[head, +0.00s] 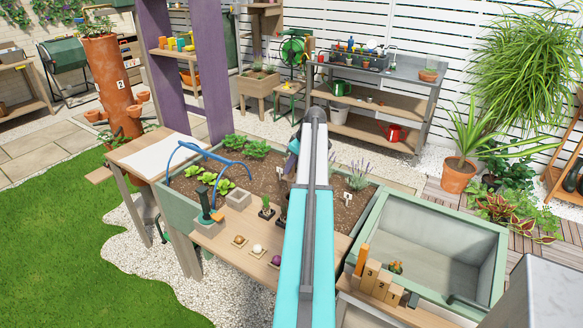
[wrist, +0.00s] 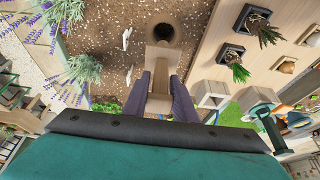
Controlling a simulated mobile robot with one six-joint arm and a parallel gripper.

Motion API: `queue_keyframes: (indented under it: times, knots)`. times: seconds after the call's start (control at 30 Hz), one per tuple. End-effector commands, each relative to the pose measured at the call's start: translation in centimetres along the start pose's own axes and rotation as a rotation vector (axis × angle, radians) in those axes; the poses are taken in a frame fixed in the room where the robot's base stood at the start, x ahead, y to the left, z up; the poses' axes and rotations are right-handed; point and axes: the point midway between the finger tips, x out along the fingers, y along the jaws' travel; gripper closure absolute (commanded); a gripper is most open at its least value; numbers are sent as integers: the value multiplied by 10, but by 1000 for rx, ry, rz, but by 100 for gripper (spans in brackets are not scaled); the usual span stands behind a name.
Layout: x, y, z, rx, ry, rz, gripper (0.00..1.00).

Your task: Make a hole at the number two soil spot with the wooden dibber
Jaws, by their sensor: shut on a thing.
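My gripper (wrist: 158,92) is shut on a pale wooden piece (wrist: 160,56), which looks like the dibber, between its two purple fingers in the wrist view. A dark round hollow (wrist: 163,33) shows in the brown soil just beyond the wood; whether the wood touches the soil I cannot tell. Two white markers (wrist: 127,37) stand in the soil to the left. In the head view my gripper (head: 293,148) is over the planter bed (head: 180,213), and the dibber is hidden by my arm. White markers (head: 347,194) show on both sides of the arm; I cannot surely read which is number two.
Lettuces (head: 217,184) and lavender (head: 358,174) grow in the bed. A wooden ledge (head: 225,238) in front holds small potted plants and bulbs in trays. An empty green-rimmed basin (head: 440,225) is at right, with numbered wooden blocks (head: 370,278) beside it. A blue hoop (head: 190,147) arches at left.

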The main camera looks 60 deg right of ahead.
Motion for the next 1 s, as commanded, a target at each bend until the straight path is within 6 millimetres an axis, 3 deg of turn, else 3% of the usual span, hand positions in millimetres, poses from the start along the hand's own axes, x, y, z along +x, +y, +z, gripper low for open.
queue_keyframes:
  times: [0.43,1.0]
  knots:
    - [-3,0,-2,0,0,0,95]
    - [-30,0,-13,-1,1,1,95]
